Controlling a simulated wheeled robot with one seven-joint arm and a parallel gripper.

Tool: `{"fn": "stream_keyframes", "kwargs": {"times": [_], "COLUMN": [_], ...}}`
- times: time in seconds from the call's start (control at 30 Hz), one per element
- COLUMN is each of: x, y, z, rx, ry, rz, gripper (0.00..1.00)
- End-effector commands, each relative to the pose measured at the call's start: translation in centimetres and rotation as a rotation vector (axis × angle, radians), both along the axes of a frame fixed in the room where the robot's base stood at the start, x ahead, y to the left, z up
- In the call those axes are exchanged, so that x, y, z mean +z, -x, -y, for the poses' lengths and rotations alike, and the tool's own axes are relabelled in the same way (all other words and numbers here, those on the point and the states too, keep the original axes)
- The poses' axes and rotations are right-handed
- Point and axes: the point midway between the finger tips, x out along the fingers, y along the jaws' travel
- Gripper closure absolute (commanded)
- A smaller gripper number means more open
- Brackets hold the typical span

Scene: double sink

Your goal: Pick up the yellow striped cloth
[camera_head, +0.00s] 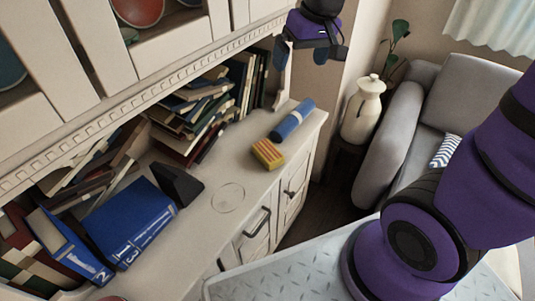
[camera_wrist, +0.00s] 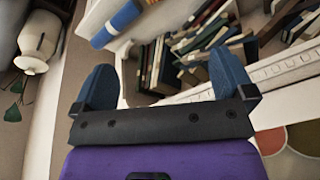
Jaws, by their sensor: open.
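The yellow striped cloth (camera_head: 267,154), a small folded block with orange stripes, lies on the white cabinet's counter in the head view, near its right end. My gripper (camera_head: 310,52) is up at the top of the head view, above and apart from the cloth. In the wrist view its two blue fingers (camera_wrist: 163,85) are spread apart with nothing between them. I cannot make out the cloth in the wrist view.
A blue rolled item (camera_head: 292,119) lies just behind the cloth. Leaning books (camera_head: 205,105) fill the shelf to the left. A dark wedge (camera_head: 178,184) and blue binders (camera_head: 130,222) stand further left. A cream vase (camera_head: 362,108) and grey sofa (camera_head: 395,140) are right.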

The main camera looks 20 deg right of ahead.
Motion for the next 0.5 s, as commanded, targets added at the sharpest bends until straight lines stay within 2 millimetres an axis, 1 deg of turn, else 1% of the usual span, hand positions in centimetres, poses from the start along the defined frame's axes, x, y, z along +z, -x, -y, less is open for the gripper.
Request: {"fn": "stream_keyframes", "kwargs": {"times": [0.03,0.17,0.2,0.27,0.37,0.5], "x": [-1.4,-4.7,-5.8,-7.5,-10.5,-15.0], "y": [-1.1,-3.6,-4.3,-5.4,-6.8,-8.6], "z": [-0.3,-1.1,-1.3,-1.6,-2.1,-2.6], "rx": [0.007,0.023,0.027,0.033,0.046,0.06], "ry": [0.001,0.007,0.011,0.017,0.03,0.055], "rz": [-0.02,-0.056,-0.067,-0.082,-0.108,-0.143], "gripper": [0.0,0.0,0.0,0.0,0.0,0.0]}}
